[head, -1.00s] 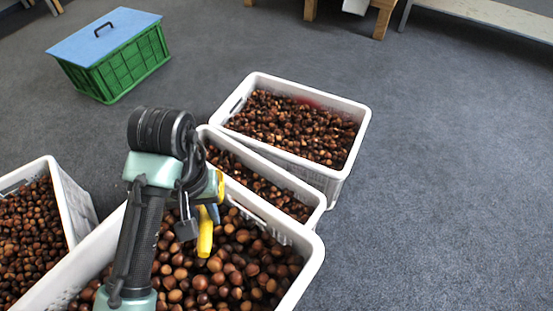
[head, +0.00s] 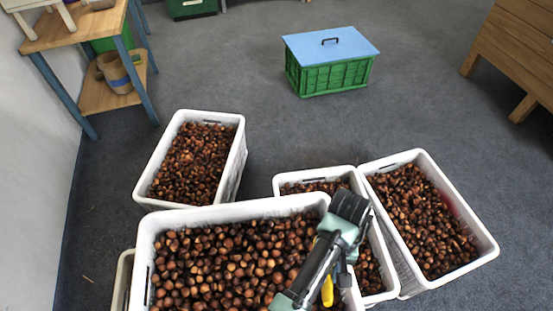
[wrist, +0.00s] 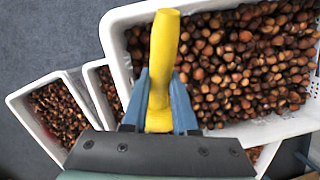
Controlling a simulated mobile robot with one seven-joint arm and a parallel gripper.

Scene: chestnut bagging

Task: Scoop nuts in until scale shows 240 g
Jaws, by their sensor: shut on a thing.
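My gripper (wrist: 160,98) is shut on a yellow handle (wrist: 164,50), which stands between its two blue fingers in the wrist view. I take it for the scoop's handle; no scoop bowl can be made out. In the head view a bit of the yellow handle (head: 327,291) shows under my wrist, above the large front crate (head: 240,211). This white crate is full of round brown nuts (head: 228,265). It also fills the upper right of the wrist view (wrist: 116,58). No scale, readout or bag can be made out.
More white crates of nuts stand at left (head: 240,160), behind my wrist (head: 314,171) and at right (head: 482,232). A green crate with a blue lid (head: 330,80) stands on open floor. A wooden shelf table (head: 75,30) holds a pot (head: 115,72). A wooden cabinet (head: 515,50) is at right.

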